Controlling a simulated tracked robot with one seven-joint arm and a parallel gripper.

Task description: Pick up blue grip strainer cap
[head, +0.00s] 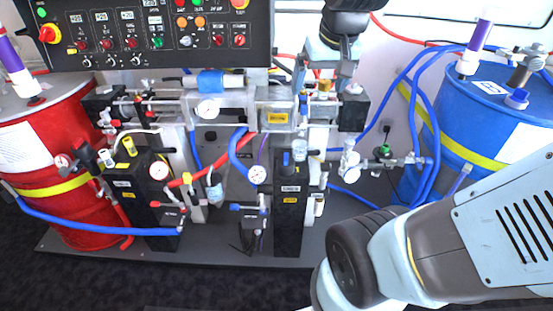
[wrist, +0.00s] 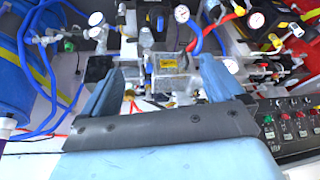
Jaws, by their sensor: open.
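A blue cylindrical grip (head: 210,82) lies across the clear and metal manifold, just above a round gauge. It looks like the blue grip strainer cap, but a smaller blue cap (head: 287,158) also stands on the right black pump block, so I cannot be sure which is meant. My gripper (head: 322,78) is open above the right end of the manifold, to the right of the blue grip and apart from it. In the wrist view my gripper (wrist: 158,68) has its fingers spread with nothing held. The manifold shows beyond them; the right finger hides part of it.
A red drum (head: 70,215) stands left and a blue drum (head: 480,125) right. A black control panel (head: 160,35) overhangs the back left. Blue and red hoses, gauges and valves crowd the manifold (head: 245,117). Dark floor (head: 180,285) lies free in front.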

